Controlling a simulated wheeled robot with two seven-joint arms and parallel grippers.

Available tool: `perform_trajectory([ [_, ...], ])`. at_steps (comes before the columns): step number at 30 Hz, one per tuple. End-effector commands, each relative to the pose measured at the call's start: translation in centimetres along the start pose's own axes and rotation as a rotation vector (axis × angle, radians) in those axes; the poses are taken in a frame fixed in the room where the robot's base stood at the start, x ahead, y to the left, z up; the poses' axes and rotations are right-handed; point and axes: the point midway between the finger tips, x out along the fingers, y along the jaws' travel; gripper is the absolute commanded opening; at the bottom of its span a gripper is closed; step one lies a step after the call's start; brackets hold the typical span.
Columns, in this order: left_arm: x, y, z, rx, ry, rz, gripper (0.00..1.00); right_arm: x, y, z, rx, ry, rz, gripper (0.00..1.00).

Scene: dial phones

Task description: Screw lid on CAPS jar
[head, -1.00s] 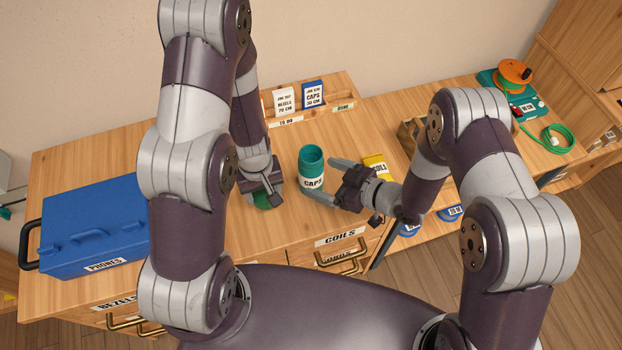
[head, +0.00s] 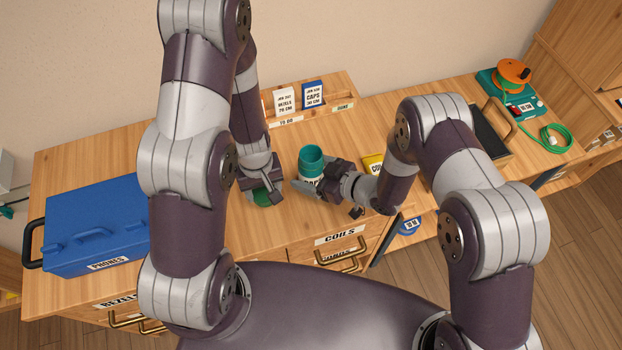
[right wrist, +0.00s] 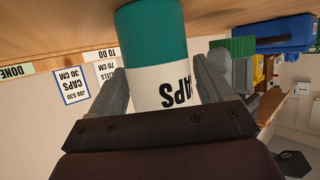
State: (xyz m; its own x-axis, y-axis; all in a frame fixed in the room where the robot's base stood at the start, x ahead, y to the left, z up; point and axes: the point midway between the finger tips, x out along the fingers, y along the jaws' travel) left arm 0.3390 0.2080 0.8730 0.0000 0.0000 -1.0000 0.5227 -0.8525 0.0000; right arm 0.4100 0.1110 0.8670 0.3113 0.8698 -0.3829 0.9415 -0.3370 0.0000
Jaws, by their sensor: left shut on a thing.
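The green CAPS jar (head: 311,160), open at the top with a white label, stands upright on the table. It also shows in the right wrist view (right wrist: 157,55). My right gripper (right wrist: 162,85) has its fingers on either side of the jar at label height; they look open, with little gap. In the head view, the right gripper (head: 315,180) hides part of the label. My left gripper (head: 265,190) is shut on the green lid (head: 262,198), low at the table left of the jar. The gripper covers much of the lid; I cannot tell whether it touches the table.
A blue PHONES box (head: 95,225) stands at the left. Job cards (head: 313,94) stand in a rack behind the jar. A yellow COILS container (head: 373,164) is right of the right gripper. A dark tray (head: 490,135) and an orange reel (head: 514,74) are farther right.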

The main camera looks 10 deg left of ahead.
Motion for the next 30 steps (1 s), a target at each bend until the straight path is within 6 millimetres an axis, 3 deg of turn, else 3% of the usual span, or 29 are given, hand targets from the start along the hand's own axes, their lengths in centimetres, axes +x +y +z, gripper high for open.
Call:
perform_trajectory([
  [1,0.0,0.0,0.0,0.000,0.000,0.000,0.31,0.0,0.0,0.0,0.000,0.000,0.000,0.62],
  [4,0.0,0.0,0.0,0.000,0.000,0.000,0.31,0.0,0.0,0.0,0.000,0.000,0.000,0.29],
  [5,0.0,0.0,0.0,0.000,0.000,0.000,0.31,0.0,0.0,0.0,0.000,0.000,0.000,0.24],
  [15,0.1,0.0,0.0,0.000,0.000,0.000,0.31,-0.2,0.0,-0.5,-0.001,0.002,0.000,0.24],
  [22,0.5,0.0,0.0,0.000,0.000,0.000,0.31,-1.4,0.1,-3.7,-0.004,0.005,0.002,0.24],
  [30,0.9,0.0,0.0,0.000,0.000,0.000,0.31,-7.8,0.5,-4.7,0.000,0.003,0.005,0.24],
])
